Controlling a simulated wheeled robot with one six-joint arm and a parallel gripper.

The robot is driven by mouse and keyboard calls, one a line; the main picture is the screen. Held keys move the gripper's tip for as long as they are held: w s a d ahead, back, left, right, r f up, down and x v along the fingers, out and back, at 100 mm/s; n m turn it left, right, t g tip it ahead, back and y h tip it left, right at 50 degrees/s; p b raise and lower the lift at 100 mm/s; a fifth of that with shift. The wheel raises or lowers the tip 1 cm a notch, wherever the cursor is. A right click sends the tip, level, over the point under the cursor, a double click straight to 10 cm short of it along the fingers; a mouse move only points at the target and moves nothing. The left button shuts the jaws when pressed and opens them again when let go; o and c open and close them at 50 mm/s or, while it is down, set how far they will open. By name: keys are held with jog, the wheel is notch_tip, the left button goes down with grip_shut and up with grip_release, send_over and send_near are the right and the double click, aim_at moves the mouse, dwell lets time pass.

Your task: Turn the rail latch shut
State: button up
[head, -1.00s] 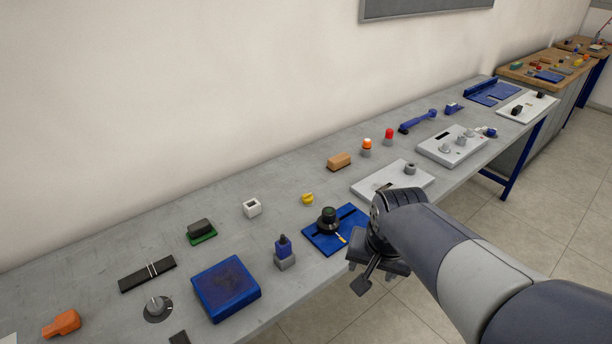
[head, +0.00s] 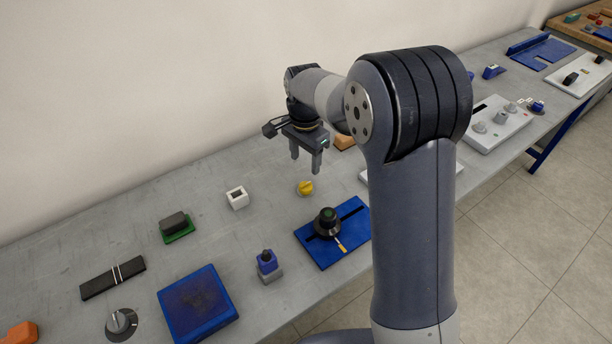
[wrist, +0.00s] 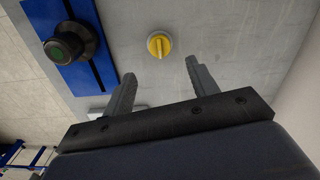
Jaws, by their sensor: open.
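A blue plate (head: 350,214) with a dark slot lies near the table's front edge. A round black knob with a green top (head: 327,222) stands on it, with a small yellow-white lever (head: 341,245) at its base; this looks like the rail latch. The knob also shows at the upper left of the wrist view (wrist: 68,46). A small yellow turn-knob (head: 305,188) sits on the table behind the plate. My gripper (head: 306,167) is open and empty, fingers down, above the table. In the wrist view the yellow knob (wrist: 159,45) appears just beyond the gap between the fingertips.
A blue-and-grey block (head: 268,265), a white cube (head: 237,198), a green-based dark block (head: 175,226) and a blue pad (head: 198,303) stand to the left. A white panel with knobs (head: 490,134) is at the right. My arm hides part of the table right of the plate.

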aim_at(305, 184)
notch_tip(305, 184, down, 9)
jog(key=shift+f+p, duration=0.1)
jog(key=shift+p, duration=0.35)
jog(key=shift+c, duration=0.3)
jog(key=c, duration=0.9)
jog(key=shift+c, duration=0.2)
